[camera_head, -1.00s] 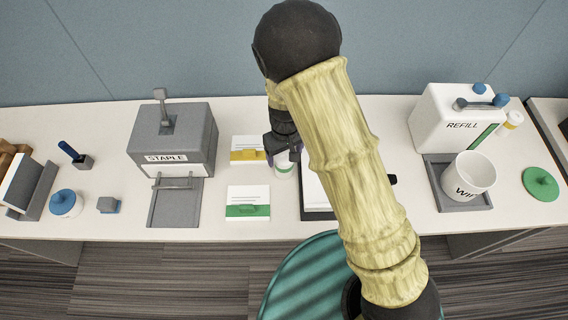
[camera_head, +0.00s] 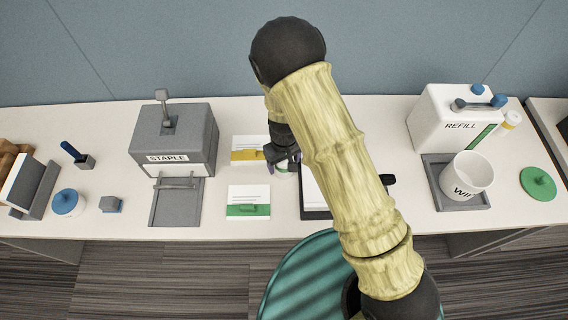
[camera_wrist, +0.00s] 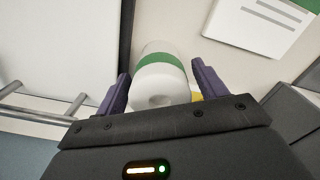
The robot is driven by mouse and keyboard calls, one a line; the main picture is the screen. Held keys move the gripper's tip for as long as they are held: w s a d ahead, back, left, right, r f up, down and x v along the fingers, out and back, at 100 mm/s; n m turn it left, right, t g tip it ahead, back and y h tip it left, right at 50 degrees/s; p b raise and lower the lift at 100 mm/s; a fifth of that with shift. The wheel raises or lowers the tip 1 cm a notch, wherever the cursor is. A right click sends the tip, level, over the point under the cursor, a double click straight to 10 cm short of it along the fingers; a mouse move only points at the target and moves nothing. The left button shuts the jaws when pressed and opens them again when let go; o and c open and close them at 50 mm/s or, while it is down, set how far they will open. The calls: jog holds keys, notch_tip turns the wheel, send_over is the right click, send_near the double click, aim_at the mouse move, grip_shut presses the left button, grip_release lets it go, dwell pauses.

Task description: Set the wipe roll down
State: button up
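The wipe roll (camera_wrist: 161,78) is a white cylinder with a green band, at the middle of the wrist view, its round end with a dimple facing the camera. It appears to stand on the white counter, though its base is hidden. My gripper (camera_wrist: 163,82) has its two purple fingers apart, one on each side of the roll. A small gap shows at the right finger; the left finger is very close to the roll. In the head view my gripper (camera_head: 283,154) is over the counter behind my arm, and the roll shows only partly below it.
A yellow-banded card (camera_head: 250,149) and a green-banded card (camera_head: 248,202) lie left of the roll. A dark-edged white board (camera_head: 315,195) is to the right. A grey stapler box (camera_head: 173,140) stands further left. A white canister (camera_head: 466,176) on a grey tray and a refill box (camera_head: 447,122) stand right.

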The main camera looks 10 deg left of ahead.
jog(key=c, duration=1)
jog(key=shift+r, duration=0.1)
notch_tip(320, 180, up, 10)
jog(key=shift+f+b, duration=0.1)
jog(key=shift+b, duration=0.4)
